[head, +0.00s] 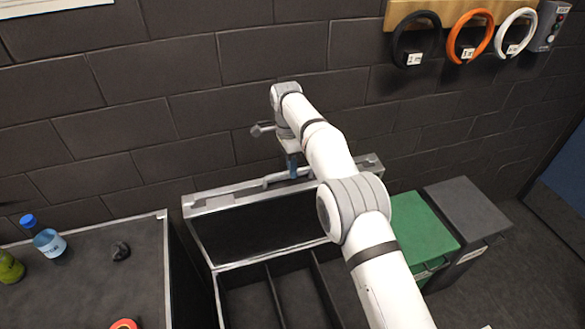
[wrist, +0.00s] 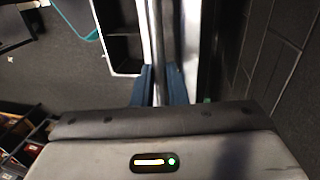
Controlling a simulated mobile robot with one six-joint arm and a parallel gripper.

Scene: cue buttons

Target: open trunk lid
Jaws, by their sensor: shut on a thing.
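The trunk (head: 215,298) stands open in the lower middle of the head view, its dark inside split by dividers. Its lid (head: 205,203) is raised at the back, with the dark inner face toward the camera. A light metal handle bar (head: 250,184) runs along the lid's top edge. My gripper (head: 293,172) comes down from above, its blue fingers at this bar. In the wrist view the bar (wrist: 156,45) runs between the blue fingers (wrist: 157,90), which are shut on it. My arm hides the right part of the trunk.
A dark table (head: 90,270) at left holds a blue-capped bottle (head: 48,242), a green item (head: 10,268) and a dark lump (head: 120,251). Green (head: 420,235) and grey (head: 468,212) bins stand right. A brick wall (head: 160,90) is close behind the lid.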

